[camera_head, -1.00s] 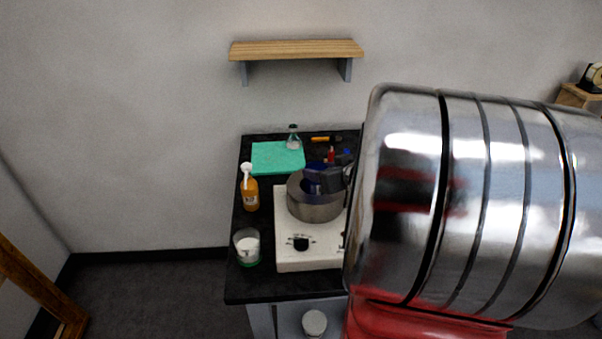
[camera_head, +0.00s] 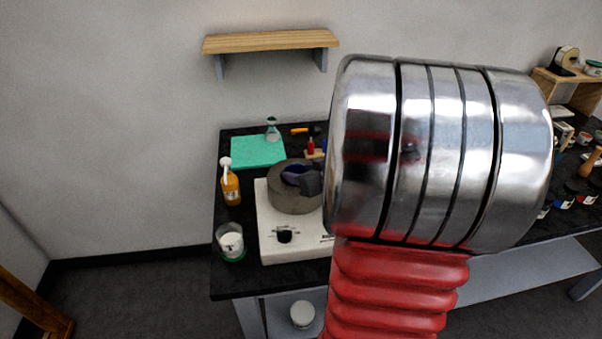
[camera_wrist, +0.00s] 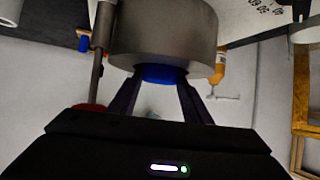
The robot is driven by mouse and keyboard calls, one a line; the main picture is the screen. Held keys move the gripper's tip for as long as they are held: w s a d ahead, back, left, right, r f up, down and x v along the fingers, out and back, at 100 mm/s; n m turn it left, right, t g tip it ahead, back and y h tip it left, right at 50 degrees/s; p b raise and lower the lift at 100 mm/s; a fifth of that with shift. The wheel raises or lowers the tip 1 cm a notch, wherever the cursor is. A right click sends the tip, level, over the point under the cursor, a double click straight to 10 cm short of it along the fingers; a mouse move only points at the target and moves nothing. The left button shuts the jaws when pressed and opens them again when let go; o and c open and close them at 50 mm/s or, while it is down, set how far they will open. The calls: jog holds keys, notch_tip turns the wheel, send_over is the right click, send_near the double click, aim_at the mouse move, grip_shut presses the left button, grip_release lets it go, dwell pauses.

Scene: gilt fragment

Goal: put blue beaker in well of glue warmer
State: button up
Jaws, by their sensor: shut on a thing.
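The glue warmer is a white box (camera_head: 283,249) with a black knob and a round grey metal pot (camera_head: 290,203) on top. The pot also fills the top of the wrist view (camera_wrist: 165,35). The dark blue beaker (camera_head: 296,171) shows at the pot's mouth in the head view. In the wrist view its blue part (camera_wrist: 160,74) lies between my fingers, partly hidden by the pot. My gripper (camera_head: 311,181) is shut on the beaker, at the pot's right rim. How deep the beaker sits, I cannot tell.
My arm hides the bench's middle. A wooden shelf (camera_head: 270,41) is on the wall.

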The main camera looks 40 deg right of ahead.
jog(key=o, duration=1.1)
jog(key=shift+f, duration=0.1)
jog(key=shift+v, duration=6.05)
jog(key=shift+w, duration=0.2)
